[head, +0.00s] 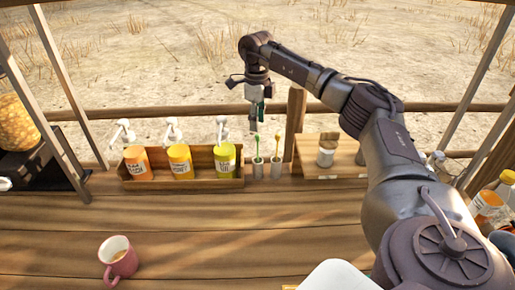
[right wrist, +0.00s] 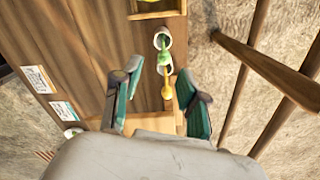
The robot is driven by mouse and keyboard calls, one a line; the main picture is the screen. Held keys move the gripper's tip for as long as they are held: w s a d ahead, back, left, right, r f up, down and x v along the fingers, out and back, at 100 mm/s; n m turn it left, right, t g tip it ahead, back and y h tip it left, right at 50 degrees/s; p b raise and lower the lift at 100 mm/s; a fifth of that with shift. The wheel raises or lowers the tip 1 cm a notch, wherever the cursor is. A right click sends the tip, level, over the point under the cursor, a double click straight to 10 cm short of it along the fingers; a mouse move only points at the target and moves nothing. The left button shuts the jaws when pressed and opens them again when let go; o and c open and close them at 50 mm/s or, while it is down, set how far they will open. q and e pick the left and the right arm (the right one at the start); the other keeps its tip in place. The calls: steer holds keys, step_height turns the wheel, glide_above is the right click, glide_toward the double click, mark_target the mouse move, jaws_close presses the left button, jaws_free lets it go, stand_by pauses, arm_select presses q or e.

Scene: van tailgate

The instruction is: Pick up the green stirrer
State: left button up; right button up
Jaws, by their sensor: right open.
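The green stirrer (head: 257,144) stands in a small pale cup (head: 258,168) just right of the wooden bottle box; it also shows in the right wrist view (right wrist: 164,54). A yellow stirrer (head: 277,143) stands in a second small cup (head: 276,168) to its right. My right gripper (head: 256,116) is open and empty, pointing down above the stirrers. In the right wrist view its two green-lined fingers (right wrist: 158,72) are spread, with the yellow stirrer (right wrist: 167,88) seen between them and the green one farther up. My left gripper is not in view.
A wooden box (head: 208,180) with several pump bottles stands left of the cups. A wooden stand (head: 340,170) with a jar (head: 326,153) stands to the right, near a post (head: 294,120). A pink mug (head: 119,258) is at front left. The middle counter (head: 220,230) is clear.

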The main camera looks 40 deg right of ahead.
mark_target(258, 141)
step_height(258, 141, down, 3)
steer(key=shift+w+d+f+p, duration=0.15)
steer(key=shift+f+p, duration=0.15)
steer(key=shift+f, duration=0.6)
step_height(258, 141, down, 4)
steer(key=shift+d+r+p, duration=0.1)
steer(key=shift+r+p, duration=0.15)
steer(key=shift+p, duration=0.6)
steer(key=shift+f, duration=0.4)
steer(key=shift+c, duration=0.4)
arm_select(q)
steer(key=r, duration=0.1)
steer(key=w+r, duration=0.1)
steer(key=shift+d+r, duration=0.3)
arm_select(e)
steer(key=c, duration=0.7)
